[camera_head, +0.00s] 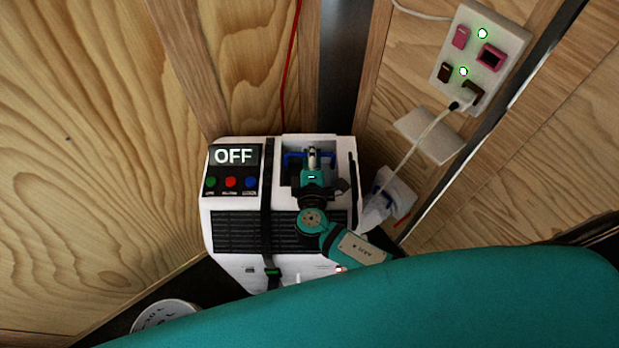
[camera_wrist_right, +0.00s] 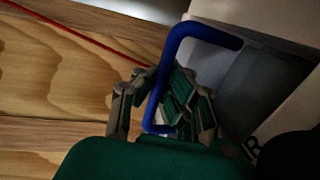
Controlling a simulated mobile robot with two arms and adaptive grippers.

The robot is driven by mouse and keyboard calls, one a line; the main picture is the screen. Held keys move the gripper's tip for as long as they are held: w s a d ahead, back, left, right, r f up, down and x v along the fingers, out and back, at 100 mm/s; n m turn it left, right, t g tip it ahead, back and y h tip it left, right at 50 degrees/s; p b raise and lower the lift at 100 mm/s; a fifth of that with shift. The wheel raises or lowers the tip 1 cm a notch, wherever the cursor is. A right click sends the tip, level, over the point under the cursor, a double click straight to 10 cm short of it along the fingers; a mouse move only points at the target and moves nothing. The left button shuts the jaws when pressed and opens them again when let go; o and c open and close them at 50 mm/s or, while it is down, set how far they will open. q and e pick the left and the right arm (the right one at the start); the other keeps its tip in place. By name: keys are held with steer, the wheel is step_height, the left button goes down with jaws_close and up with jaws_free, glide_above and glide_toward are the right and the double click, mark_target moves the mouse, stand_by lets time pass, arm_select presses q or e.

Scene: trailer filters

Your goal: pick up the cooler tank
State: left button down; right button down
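The cooler (camera_head: 233,240) is a white box with a black front grille and an OFF panel. Its tank (camera_head: 290,178) sits in a recess at the top right and has a blue handle (camera_head: 292,156). My right gripper (camera_head: 312,158) reaches down over the tank, at the handle. In the right wrist view, the blue handle (camera_wrist_right: 160,85) passes between the spread fingers of the right gripper (camera_wrist_right: 155,105). A gap shows between the handle and the left finger. The tank's lower part is hidden in the recess. My left gripper is not in view.
A wall socket panel (camera_head: 480,57) with a plugged-in cable is at the upper right. A clear plastic item (camera_head: 385,200) lies right of the cooler. A white round lid or bucket (camera_head: 165,314) is at the lower left. Wooden walls (camera_head: 90,130) close in behind.

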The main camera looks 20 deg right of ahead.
steer(key=shift+r, duration=0.1)
steer(key=shift+r, duration=0.1)
steer(key=shift+w+r, duration=0.1)
steer(key=shift+r, duration=0.8)
step_height(320, 180, up, 16)
steer(key=p, duration=0.2)
stand_by(0.5)
steer(key=shift+r+p, duration=0.2)
steer(key=shift+p, duration=0.15)
